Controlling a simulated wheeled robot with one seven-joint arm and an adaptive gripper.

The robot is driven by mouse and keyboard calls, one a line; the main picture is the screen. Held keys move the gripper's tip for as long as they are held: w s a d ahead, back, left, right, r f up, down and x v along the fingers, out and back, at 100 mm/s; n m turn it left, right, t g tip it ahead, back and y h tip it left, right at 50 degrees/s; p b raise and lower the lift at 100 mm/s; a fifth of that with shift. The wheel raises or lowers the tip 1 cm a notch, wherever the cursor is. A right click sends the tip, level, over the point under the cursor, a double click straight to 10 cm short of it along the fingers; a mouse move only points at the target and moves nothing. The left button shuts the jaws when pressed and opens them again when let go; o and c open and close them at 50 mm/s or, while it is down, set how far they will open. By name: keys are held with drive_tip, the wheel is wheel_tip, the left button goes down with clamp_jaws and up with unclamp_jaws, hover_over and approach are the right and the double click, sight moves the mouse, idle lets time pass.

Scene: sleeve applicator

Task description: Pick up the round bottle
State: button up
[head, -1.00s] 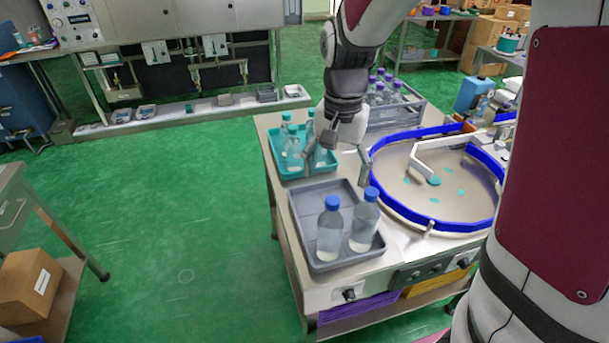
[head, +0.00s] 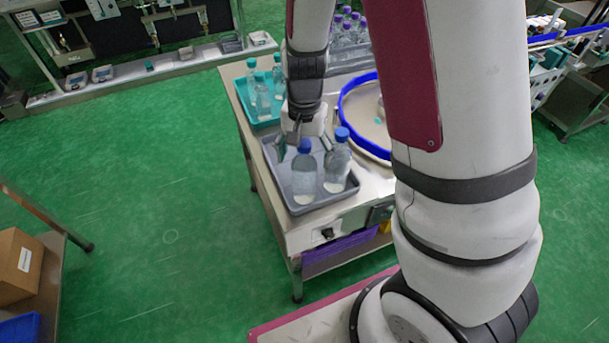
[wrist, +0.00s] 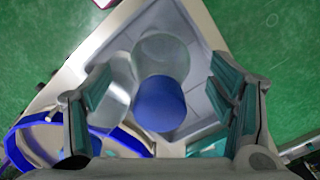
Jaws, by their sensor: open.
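Two clear bottles with blue caps stand upright in a grey tray (head: 270,152). The left bottle (head: 304,178) is straight-sided; the right bottle (head: 338,168) stands close beside it. My gripper (head: 304,149) is open, just behind and above the left bottle. In the wrist view, my gripper's fingers (wrist: 165,105) are spread to either side of a blue-capped bottle (wrist: 162,58) with a round body, apart from it. The other bottle (wrist: 116,95) shows beside the left finger, partly hidden by it.
A teal tray (head: 245,98) with several bottles is behind the grey tray. A round feeder with a blue rim (head: 348,92) is to the right, partly hidden by my arm. Purple-capped bottles (head: 345,30) stand farther back. Open green floor lies left.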

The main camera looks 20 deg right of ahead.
wheel_tip(320, 180, down, 2)
clamp_jaws()
idle(0.4)
